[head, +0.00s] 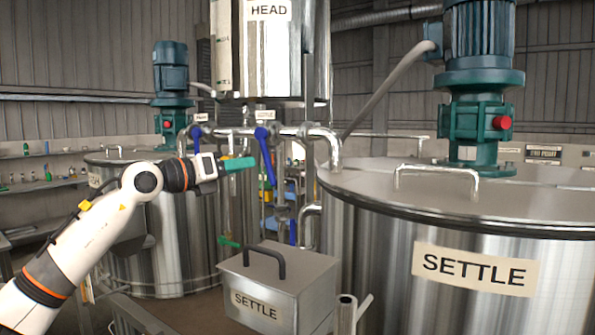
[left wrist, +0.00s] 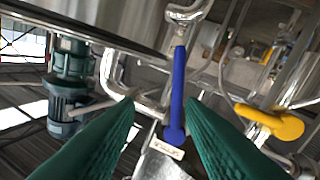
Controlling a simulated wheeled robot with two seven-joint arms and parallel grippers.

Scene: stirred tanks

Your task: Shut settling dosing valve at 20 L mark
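The settling dosing valve's blue lever (head: 266,158) hangs down from the horizontal pipe under the SETTLE tag (head: 265,115). In the left wrist view the blue lever (left wrist: 178,95) shows between my finger pads, nearer the right one. My left gripper (head: 252,163) has green fingers and is just left of the lever in the head view. Its fingers (left wrist: 160,100) are apart, and I see no grip on the lever. The HEAD tank (head: 285,55) is above, with a sight scale (head: 222,50) whose level I cannot read. My right gripper is out of view.
A second blue lever (head: 195,132) is to the left on the same pipe. A yellow handle (left wrist: 270,122) is at the right in the wrist view. A steel SETTLE box (head: 300,268) stands below, and the large SETTLE tank (head: 470,225) fills the right.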

